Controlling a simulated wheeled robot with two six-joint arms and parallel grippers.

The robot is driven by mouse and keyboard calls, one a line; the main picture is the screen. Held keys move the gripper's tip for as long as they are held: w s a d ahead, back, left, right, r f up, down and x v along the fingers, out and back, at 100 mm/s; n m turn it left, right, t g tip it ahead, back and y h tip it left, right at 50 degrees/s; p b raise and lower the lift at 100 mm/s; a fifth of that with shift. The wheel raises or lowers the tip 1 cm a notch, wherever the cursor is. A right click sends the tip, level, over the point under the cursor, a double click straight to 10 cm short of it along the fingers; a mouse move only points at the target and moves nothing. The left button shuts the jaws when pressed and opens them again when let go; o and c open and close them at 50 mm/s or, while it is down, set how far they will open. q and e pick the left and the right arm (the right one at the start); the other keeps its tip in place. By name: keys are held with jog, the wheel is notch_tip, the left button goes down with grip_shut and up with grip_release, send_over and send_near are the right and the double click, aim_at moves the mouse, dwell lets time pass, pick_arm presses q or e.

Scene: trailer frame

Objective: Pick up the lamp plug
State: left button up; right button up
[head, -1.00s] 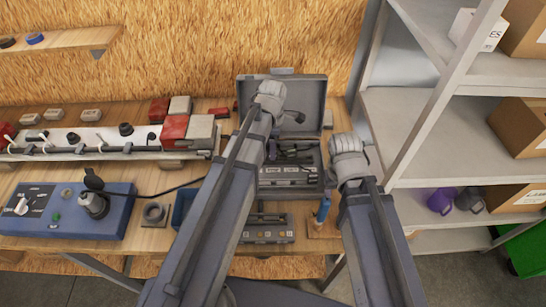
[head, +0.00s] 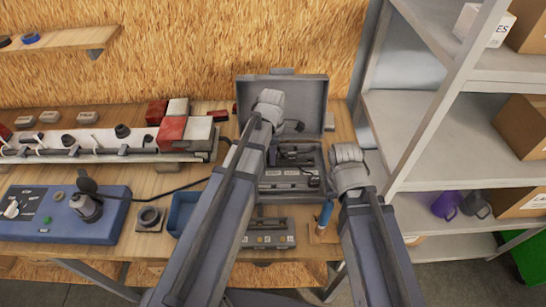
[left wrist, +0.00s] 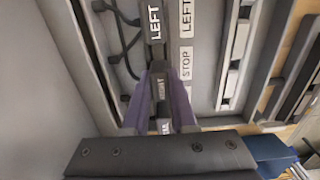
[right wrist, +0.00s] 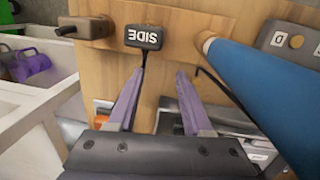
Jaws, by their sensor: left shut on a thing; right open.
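My left gripper (head: 272,150) is low over the open grey case (head: 316,102) on the bench. In the left wrist view its purple fingers (left wrist: 160,82) are shut on a narrow dark labelled piece (left wrist: 158,93). Its label is too small to read, so I cannot tell if it is the lamp plug. Beside it are labels reading LEFT (left wrist: 154,22) and STOP (left wrist: 186,63). In the right wrist view my right gripper (right wrist: 160,75) is open and empty, with a dark plug-like block marked SIDE (right wrist: 143,37) beyond its fingertips.
A blue handle (right wrist: 245,85) stands close to the right fingers. A blue control box (head: 40,225) and a long white-and-red light bar (head: 100,142) are at the left. Grey shelving (head: 425,165) stands at the right.

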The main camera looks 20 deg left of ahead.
pick_arm(q)
grip_shut()
jog(key=shift+r, duration=0.15)
pick_arm(e)
jog(key=shift+r, duration=0.1)
pick_arm(q)
notch_tip(320, 180, up, 10)
jog(key=p, duration=1)
pick_arm(e)
notch_tip(320, 180, up, 10)
pick_arm(q)
jog(key=shift+w+d+f, duration=0.1)
jog(key=shift+d+f, duration=0.1)
jog(key=shift+d, duration=0.1)
jog(key=w+d+f+b, duration=0.2)
jog(key=w+d, duration=0.1)
jog(key=d, duration=0.8)
jog(key=shift+d, duration=0.2)
pick_arm(e)
jog(key=shift+f, duration=1.15)
pick_arm(q)
jog(key=shift+w, duration=0.1)
